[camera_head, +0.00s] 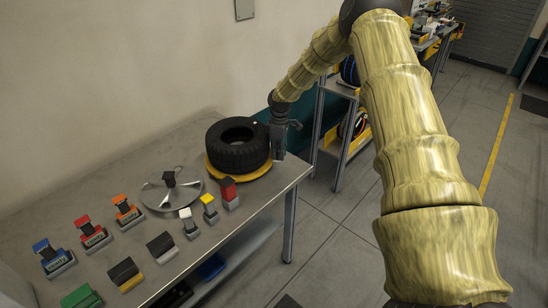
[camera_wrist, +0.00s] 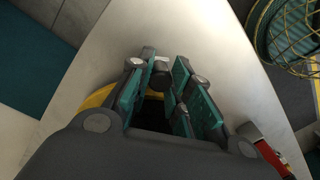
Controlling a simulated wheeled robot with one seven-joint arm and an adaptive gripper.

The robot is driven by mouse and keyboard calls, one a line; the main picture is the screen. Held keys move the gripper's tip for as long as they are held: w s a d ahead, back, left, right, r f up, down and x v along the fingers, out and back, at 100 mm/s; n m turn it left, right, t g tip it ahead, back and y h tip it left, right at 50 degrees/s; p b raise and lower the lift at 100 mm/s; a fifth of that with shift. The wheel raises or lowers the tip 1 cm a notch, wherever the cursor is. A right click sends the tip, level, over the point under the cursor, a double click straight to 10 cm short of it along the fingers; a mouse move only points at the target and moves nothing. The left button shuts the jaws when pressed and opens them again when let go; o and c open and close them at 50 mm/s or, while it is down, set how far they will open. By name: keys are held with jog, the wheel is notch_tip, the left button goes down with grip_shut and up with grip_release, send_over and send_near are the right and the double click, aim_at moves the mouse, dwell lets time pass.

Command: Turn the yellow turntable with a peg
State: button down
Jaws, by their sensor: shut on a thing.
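The yellow turntable (camera_head: 238,172) sits at the far right end of the grey table and carries a black tyre (camera_head: 237,143). My gripper (camera_head: 279,150) points down at the turntable's right edge, beside the tyre. In the wrist view, my gripper (camera_wrist: 163,82) has teal finger pads on both sides of a dark, round-topped peg (camera_wrist: 160,73). It is shut on this peg, though the contact itself is partly hidden. A strip of the yellow turntable (camera_wrist: 96,98) shows at the left behind the fingers. The peg is hidden by my gripper in the head view.
A silver disc (camera_head: 172,190) with a black knob lies left of the turntable. Several coloured blocks and clamps stand along the table, including a red-topped one (camera_head: 229,193) near the turntable. A shelf rack (camera_head: 345,120) stands beyond the table's right end. A wall runs behind.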

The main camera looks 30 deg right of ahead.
jog(key=shift+w+d+n+b, duration=0.3)
jog(key=shift+w+d+n, duration=0.35)
jog(key=shift+w+n, duration=0.2)
jog(key=c, duration=1.3)
grip_release()
jog(key=shift+o, duration=0.2)
jog(key=shift+w, duration=0.1)
notch_tip(320, 180, up, 12)
jog(key=shift+w+d, duration=0.25)
